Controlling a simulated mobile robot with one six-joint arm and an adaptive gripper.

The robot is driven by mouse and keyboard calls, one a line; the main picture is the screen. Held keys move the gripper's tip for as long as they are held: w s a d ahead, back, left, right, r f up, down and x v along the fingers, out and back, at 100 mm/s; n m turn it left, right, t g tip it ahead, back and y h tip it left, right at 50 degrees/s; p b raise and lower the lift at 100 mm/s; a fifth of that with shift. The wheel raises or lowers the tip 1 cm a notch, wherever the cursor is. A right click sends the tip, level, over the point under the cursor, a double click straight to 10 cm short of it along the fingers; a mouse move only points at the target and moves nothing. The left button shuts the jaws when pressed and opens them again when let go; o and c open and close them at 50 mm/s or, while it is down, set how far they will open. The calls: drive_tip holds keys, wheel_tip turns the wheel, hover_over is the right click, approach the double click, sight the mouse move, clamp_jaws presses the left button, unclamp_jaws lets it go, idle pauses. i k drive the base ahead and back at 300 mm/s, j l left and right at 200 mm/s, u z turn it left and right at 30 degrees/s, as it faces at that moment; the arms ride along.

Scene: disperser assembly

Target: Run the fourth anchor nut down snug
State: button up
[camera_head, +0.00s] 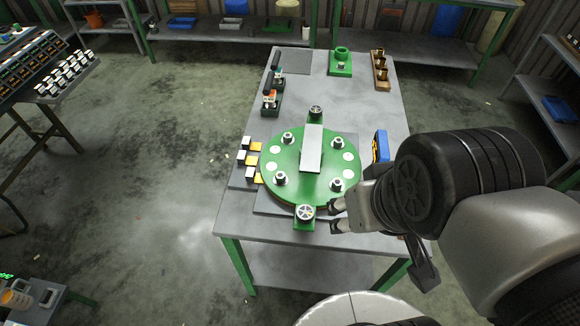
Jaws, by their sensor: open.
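A round green plate (308,192) lies on the table with a pale bar (312,150) across its middle. Metal nuts or studs stand around it: back left (288,138), back right (334,143), front left (280,178) and front right (337,185). I cannot tell which is the fourth anchor nut or how tightly any is seated. My gripper (336,216) is open, with nothing visible between its fingers. It is at the plate's front right edge, just right of a round, wheel-like part (305,212) and below the front right nut.
A similar wheel-like part (316,112) stands behind the plate. White and yellow blocks (248,159) sit at left, a blue and yellow item (381,146) at right. A green fixture (341,62) and a wooden holder (381,70) stand at the back. The table's (350,100) back middle is clear.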

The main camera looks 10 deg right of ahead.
sight(280, 176)
drive_tip(key=i+j+z, duration=0.15)
drive_tip(key=z, duration=0.35)
drive_tip(key=i+j+z, duration=0.15)
drive_tip(key=z, duration=0.3)
drive_tip(key=k+j, duration=0.05)
drive_tip(key=j, duration=0.05)
